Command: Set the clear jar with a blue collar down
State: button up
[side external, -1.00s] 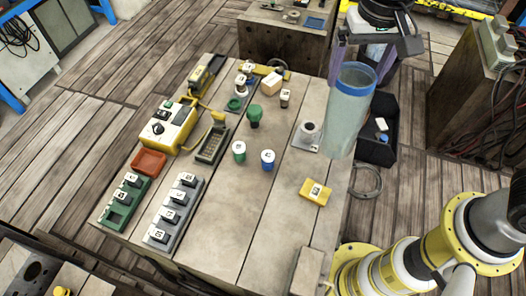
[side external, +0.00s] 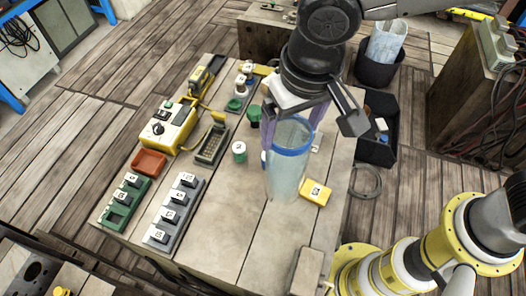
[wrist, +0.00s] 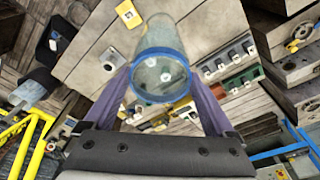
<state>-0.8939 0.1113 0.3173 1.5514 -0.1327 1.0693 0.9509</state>
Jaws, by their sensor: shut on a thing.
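The clear jar (side external: 287,177) has a blue collar (side external: 291,137) around its top. My gripper (side external: 294,130) is shut on it near the collar, with a purple finger on each side. The jar stands about upright over the front-right part of the wooden table (side external: 235,225). I cannot tell whether its base touches the tabletop. In the wrist view, the jar (wrist: 160,42) shows between the two fingers, with its open mouth towards the camera.
A yellow block (side external: 315,192) lies just right of the jar. A green-and-white cylinder (side external: 239,152) stands to its left, and a blue one is mostly hidden behind it. A grey rack (side external: 174,212) stands farther left. A black bin (side external: 378,145) is beyond the right edge.

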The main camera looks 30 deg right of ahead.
jog(key=w+a+f, duration=0.3)
jog(key=f, duration=0.5)
jog(key=shift+a+f, duration=0.2)
jog(key=shift+f, duration=0.25)
jog(key=o, duration=1.6)
jog(key=shift+c, duration=0.2)
jog(key=r, duration=0.4)
jog(key=s+r, duration=0.1)
jog(key=r, duration=0.7)
jog(key=shift+s, duration=0.4)
